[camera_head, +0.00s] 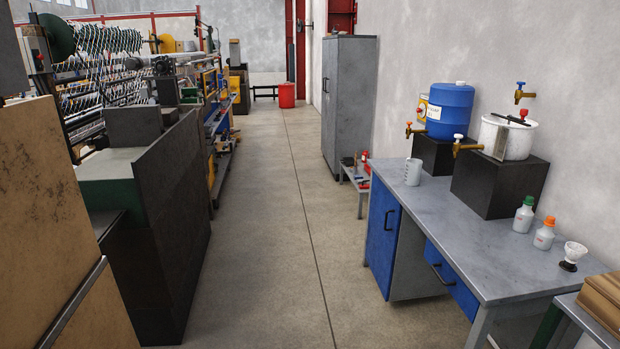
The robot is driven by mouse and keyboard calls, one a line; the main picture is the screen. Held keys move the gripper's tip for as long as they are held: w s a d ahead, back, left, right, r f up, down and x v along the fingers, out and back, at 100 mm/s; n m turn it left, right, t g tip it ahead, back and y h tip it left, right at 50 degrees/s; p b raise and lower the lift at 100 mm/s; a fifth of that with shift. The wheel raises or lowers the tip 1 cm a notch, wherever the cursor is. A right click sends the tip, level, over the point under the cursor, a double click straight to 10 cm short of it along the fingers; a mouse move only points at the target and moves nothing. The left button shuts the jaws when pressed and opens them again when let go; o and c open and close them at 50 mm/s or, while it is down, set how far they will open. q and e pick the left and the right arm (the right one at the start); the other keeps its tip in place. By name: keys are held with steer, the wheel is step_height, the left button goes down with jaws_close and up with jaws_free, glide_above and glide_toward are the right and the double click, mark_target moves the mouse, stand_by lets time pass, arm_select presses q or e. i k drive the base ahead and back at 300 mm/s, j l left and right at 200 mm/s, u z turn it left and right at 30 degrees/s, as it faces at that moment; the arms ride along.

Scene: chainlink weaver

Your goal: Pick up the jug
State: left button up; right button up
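The jug (413,172) is a small pale grey-white vessel. It stands upright on the grey workbench (445,200) on the right, near the bench's far left part. It is in front of the black block that bears the blue barrel, with a brass tap close above it. Neither of my grippers shows in the head view.
The blue barrel (450,110) and a white pot (507,137) with taps stand on black blocks. Two small bottles (524,214) and a white cup-like piece (573,256) stand nearer. The concrete aisle (285,230) is clear; machinery and dark panels (165,220) line the left.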

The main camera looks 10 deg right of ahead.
mark_target(413, 172)
steer(key=i+z, duration=0.1)
steer(key=i, duration=0.7)
steer(key=i+j, duration=0.15)
steer(key=i, duration=0.7)
steer(key=i+z, duration=0.65)
steer(key=z, duration=0.25)
steer(key=i+j+z, duration=0.25)
steer(key=z, duration=0.2)
steer(key=i+j+z, duration=0.45)
steer(key=k+l, duration=0.1)
